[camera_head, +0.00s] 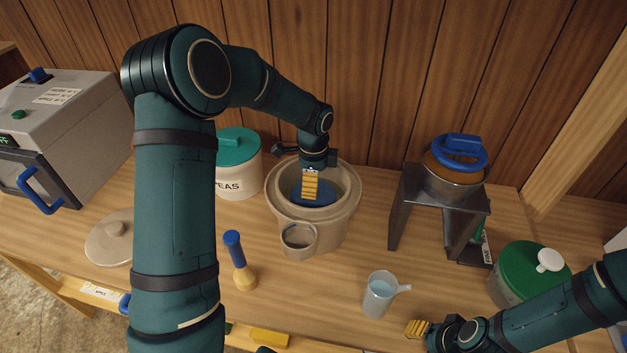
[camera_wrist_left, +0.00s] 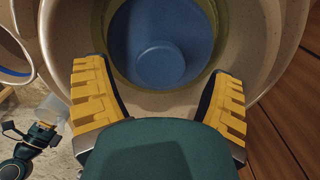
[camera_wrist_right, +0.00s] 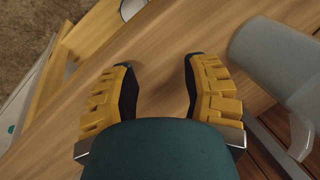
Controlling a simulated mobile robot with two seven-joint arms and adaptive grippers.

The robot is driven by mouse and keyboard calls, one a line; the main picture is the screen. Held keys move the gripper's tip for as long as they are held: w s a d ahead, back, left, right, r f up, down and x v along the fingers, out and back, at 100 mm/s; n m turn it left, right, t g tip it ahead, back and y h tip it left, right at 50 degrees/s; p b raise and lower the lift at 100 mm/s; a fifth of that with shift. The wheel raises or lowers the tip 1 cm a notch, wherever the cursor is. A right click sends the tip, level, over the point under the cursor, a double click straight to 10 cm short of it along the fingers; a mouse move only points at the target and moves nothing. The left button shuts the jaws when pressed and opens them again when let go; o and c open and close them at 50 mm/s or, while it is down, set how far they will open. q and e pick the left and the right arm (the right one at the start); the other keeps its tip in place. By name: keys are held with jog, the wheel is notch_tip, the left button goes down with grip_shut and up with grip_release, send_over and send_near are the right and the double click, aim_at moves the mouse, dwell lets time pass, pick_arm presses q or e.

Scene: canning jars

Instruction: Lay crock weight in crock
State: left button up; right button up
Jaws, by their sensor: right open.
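The crock (camera_head: 337,232), a beige pot with a wide rim and a small cup-like part at its front, stands mid-table. The blue crock weight (camera_head: 325,192), a disc with a round knob, is inside it; the left wrist view shows the weight (camera_wrist_left: 160,40) within the crock's mouth, looking flat. My left gripper (camera_head: 311,196) points down into the crock's mouth, above the weight. Its yellow fingers are apart on either side with nothing between them (camera_wrist_left: 158,85). My right gripper (camera_head: 416,328) is open and empty low over the table's front, at the right.
A clear measuring cup (camera_head: 378,296) stands near my right gripper. A blue-handled wooden tool (camera_head: 240,262) stands left of the crock, a PEAS canister (camera_head: 238,178) behind it. A metal stand (camera_head: 412,205) with a pot and a green-lidded container (camera_head: 520,275) are right. A lid (camera_head: 108,240) lies left.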

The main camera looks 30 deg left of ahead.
pick_arm(q)
notch_tip(320, 180, up, 12)
dwell(0.6)
dwell(0.5)
